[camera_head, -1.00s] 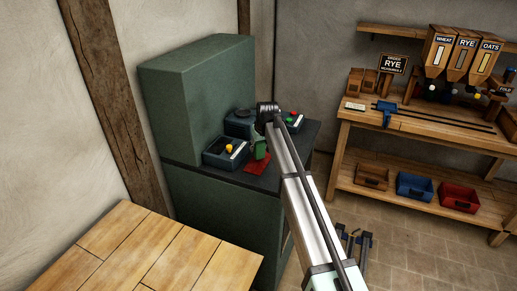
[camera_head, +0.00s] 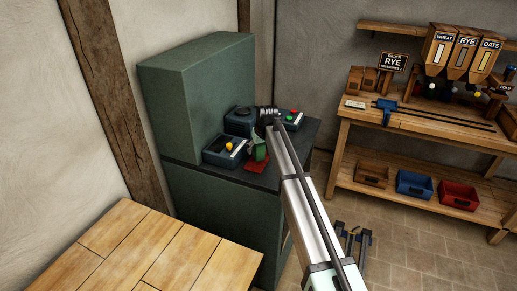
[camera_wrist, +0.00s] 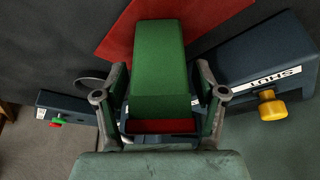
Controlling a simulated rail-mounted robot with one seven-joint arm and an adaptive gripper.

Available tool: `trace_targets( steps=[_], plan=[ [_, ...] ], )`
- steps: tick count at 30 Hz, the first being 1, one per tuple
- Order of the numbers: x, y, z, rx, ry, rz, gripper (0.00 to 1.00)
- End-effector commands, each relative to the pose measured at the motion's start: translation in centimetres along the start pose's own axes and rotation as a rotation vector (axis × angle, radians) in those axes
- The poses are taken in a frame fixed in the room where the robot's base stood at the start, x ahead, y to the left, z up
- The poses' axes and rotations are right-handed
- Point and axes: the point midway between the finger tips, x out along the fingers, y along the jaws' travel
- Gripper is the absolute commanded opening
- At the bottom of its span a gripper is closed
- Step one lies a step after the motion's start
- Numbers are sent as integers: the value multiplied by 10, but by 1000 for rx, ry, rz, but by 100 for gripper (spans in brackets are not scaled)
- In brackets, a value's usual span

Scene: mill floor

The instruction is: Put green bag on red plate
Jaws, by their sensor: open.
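The green bag (camera_wrist: 158,62) stands between the two fingers of my gripper (camera_wrist: 160,95) in the wrist view. My gripper is open, with one finger on each side of the bag and narrow gaps showing. The red plate (camera_wrist: 118,32) shows behind and beside the bag. In the head view the green bag (camera_head: 261,151) is at the red plate (camera_head: 254,168) on the dark cabinet top, partly hidden by my gripper (camera_head: 256,140). Whether the bag's whole base rests on the plate is hidden. A red strip also shows at the bag's near end.
A dark box with a yellow knob (camera_head: 226,150) stands left of the plate; it also shows in the wrist view (camera_wrist: 262,70). A control box with red and green buttons (camera_head: 292,118) is behind. A tall green cabinet block (camera_head: 205,95) rises at the left.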

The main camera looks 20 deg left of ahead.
Motion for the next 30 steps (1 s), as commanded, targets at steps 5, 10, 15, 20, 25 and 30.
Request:
trace_targets(
  steps=[5, 10, 15, 20, 25, 30],
  plan=[
    [-16, 0, 0, 0, 3, 1, 70],
    [-46, 0, 0, 0, 3, 1, 70],
    [-80, 0, 0, 0, 4, 1, 70],
    [-104, 0, 0, 0, 3, 0, 70],
    [-118, 0, 0, 0, 1, 0, 70],
    [-122, 0, -1, 0, 0, 0, 70]
  ],
)
